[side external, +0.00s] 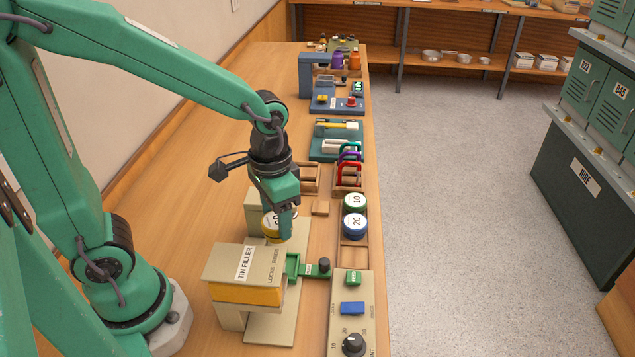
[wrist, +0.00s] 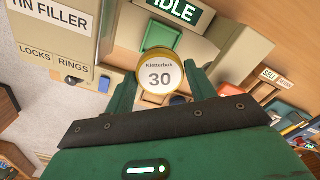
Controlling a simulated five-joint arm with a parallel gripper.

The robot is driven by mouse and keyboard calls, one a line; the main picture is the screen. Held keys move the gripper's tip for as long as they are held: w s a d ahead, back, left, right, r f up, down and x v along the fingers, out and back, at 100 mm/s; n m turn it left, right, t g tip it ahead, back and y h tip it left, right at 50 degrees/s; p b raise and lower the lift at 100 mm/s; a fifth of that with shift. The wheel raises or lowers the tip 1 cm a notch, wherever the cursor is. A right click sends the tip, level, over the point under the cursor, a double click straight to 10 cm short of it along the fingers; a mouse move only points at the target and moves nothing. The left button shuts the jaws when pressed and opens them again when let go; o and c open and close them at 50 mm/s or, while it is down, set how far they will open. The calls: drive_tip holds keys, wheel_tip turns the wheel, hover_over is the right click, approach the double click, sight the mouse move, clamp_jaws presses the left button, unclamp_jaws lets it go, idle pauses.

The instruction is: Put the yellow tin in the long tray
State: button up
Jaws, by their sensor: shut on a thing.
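The yellow tin (side external: 270,226) has a white lid and is partly behind my gripper's fingers in the side view. In the wrist view the tin (wrist: 161,72) shows its lid, marked 30, and a yellow rim. My gripper (side external: 284,225) is shut on it over the cream tin filler, and its two green fingers flank the tin in the wrist view (wrist: 162,84). I cannot tell whether the tin touches the filler. A long wooden tray (side external: 353,258) lies to the right, with a green tin (side external: 355,202) and a blue tin (side external: 355,225) at its far end; its near part is bare.
The tin filler (side external: 245,264) stands close in front of my gripper, with a green drawer (side external: 295,266) at its side. A control panel (side external: 352,320) lies near the tray's near end. A rack of coloured carabiners (side external: 348,184) stands beyond the tins.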

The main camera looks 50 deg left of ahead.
drive_tip(key=shift+w+d, duration=0.35)
drive_tip(key=shift+w, duration=0.45)
drive_tip(key=w+d+f, duration=0.2)
drive_tip(key=w+d, duration=0.1)
drive_tip(key=w, duration=0.3)
drive_tip(key=w+d+f, duration=0.2)
drive_tip(key=w+d, duration=0.1)
drive_tip(key=w, duration=0.3)
drive_tip(key=shift+w+d+f, duration=0.2)
drive_tip(key=shift+d, duration=0.05)
drive_tip(key=shift+f, duration=0.1)
drive_tip(key=shift+f, duration=2.2)
drive_tip(key=shift+f, duration=0.95)
idle(0.6)
